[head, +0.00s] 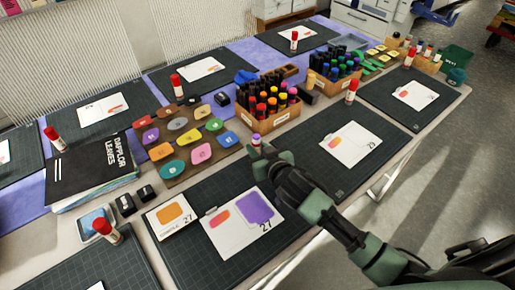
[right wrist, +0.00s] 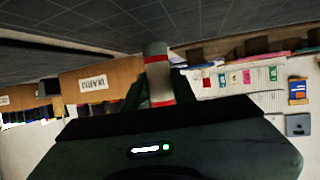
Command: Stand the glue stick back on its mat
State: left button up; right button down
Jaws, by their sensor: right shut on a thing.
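My right gripper (head: 262,155) is shut on a glue stick (head: 256,143). In the head view only the stick's upper end shows above the fingers. In the right wrist view the white glue stick (right wrist: 158,75) with red bands stands between the fingers, roughly upright, its far end beyond them. The gripper is at the back edge of the front dark mat (head: 190,262), which holds a card with orange and a sheet with pink and purple patches, both marked 27. I cannot tell the stick's height above the surface. My left gripper is not in view.
A marker crate (head: 262,122) stands just behind the gripper, with a colour swatch board (head: 168,174) to its left. Other glue sticks stand at the right (head: 351,90) and front left (head: 107,231). The front mat's right part is bare.

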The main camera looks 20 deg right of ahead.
jog(key=c, duration=1.2)
grip_release()
jog(key=shift+s+f, duration=0.1)
jog(key=shift+f, duration=0.65)
jog(key=shift+o, duration=0.2)
jog(key=shift+r, duration=0.1)
jog(key=shift+r, duration=0.1)
jog(key=shift+r, duration=0.3)
jog(key=v, duration=0.8)
jog(key=r+v, duration=0.1)
jog(key=v, duration=0.3)
